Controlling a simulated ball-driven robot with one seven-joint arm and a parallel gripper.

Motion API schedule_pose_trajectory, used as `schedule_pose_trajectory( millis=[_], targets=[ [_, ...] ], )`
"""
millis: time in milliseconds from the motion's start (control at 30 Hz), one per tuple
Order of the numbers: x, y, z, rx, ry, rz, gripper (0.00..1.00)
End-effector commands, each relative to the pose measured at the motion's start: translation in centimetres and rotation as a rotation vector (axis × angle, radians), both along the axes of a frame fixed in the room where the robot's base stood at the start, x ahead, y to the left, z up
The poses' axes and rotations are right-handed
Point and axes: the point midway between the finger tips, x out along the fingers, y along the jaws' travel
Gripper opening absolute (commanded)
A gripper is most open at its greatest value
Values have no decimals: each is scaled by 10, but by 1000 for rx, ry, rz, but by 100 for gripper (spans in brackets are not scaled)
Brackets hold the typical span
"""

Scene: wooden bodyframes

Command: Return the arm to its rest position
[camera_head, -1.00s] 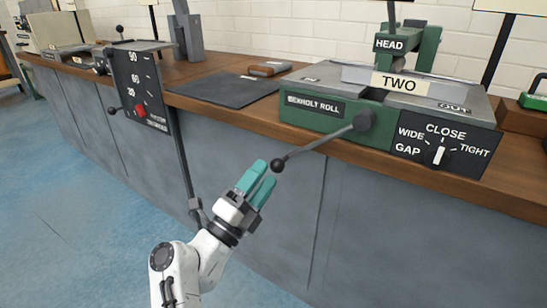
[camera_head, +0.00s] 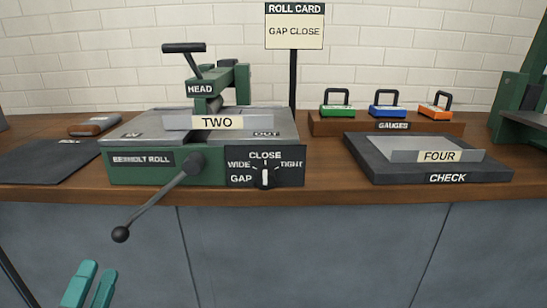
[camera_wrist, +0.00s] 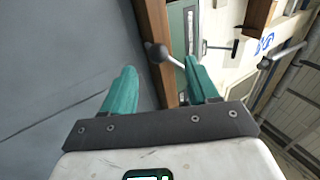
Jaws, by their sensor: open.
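My gripper (camera_head: 88,288) shows at the lower left of the head view, its two teal fingers apart and nothing between them. It is below the counter edge, in front of the grey cabinet. In the wrist view my gripper (camera_wrist: 160,88) is also open and empty. The green roll machine (camera_head: 150,170) stands on the counter above and to the right of it. The machine's crank lever (camera_head: 160,202) slants down and left, its black ball end (camera_head: 120,234) above my fingertips and apart from them. In the wrist view a round knob (camera_wrist: 158,53) shows beyond the fingers.
The wooden counter (camera_head: 325,187) has a grey cabinet front (camera_head: 310,250) below it. A plate marked TWO (camera_head: 255,118) lies on the machine. A CHECK block (camera_head: 385,170) bears a plate marked FOUR (camera_head: 405,148). The gauges rack (camera_head: 335,126) is behind. The space before the cabinet is clear.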

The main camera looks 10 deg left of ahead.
Motion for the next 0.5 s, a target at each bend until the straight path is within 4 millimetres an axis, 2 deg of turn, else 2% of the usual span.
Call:
schedule_pose_trajectory(
  millis=[167,267,367,500],
  targets=[
    [28,-19,-5,-86,-53,30,59],
    [56,-42,-12,-209,-110,71,59],
    [81,-71,-26,-366,-156,119,59],
    [107,-120,-57,-611,-176,182,59]
  ],
)
